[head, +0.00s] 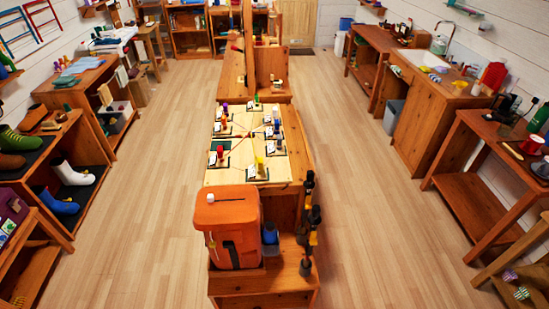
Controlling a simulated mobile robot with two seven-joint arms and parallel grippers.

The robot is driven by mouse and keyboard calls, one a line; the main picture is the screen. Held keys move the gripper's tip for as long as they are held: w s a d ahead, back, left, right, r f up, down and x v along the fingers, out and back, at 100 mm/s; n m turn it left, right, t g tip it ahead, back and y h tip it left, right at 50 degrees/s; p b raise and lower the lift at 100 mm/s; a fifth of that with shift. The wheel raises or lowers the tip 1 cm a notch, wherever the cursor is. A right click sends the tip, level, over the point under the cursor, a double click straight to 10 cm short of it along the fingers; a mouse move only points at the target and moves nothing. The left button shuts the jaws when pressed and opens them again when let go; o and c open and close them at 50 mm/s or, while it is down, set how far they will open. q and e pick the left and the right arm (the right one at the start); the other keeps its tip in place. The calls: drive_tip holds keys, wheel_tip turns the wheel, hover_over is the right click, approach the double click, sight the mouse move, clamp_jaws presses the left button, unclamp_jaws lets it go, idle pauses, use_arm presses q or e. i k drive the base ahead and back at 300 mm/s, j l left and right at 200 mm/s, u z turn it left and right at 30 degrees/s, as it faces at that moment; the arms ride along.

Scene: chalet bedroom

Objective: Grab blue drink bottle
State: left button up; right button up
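A small blue object (270,234) that looks like the drink bottle stands close against the right side of an orange container (227,232). Both are on a low wooden bench (245,283) at the near end of the central furniture. The blue object's lower part is dark and its details are too small to tell. Neither of my grippers can be made out in the head view.
Black and yellow upright items (308,225) stand just right of the blue object. Behind is a table (290,170) with several small cards and coloured items. Shelves with boots line the left, and a sink counter (425,95) the right. Wooden floor is clear on both sides.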

sight(270, 232)
drive_tip(key=i+l+u, duration=0.1)
drive_tip(key=i+u, duration=0.2)
drive_tip(key=i, duration=0.15)
drive_tip(key=i+l+u, duration=0.15)
drive_tip(key=i, duration=0.25)
drive_tip(key=i+l+u, duration=0.2)
drive_tip(key=i+l, duration=0.05)
drive_tip(key=i, duration=0.1)
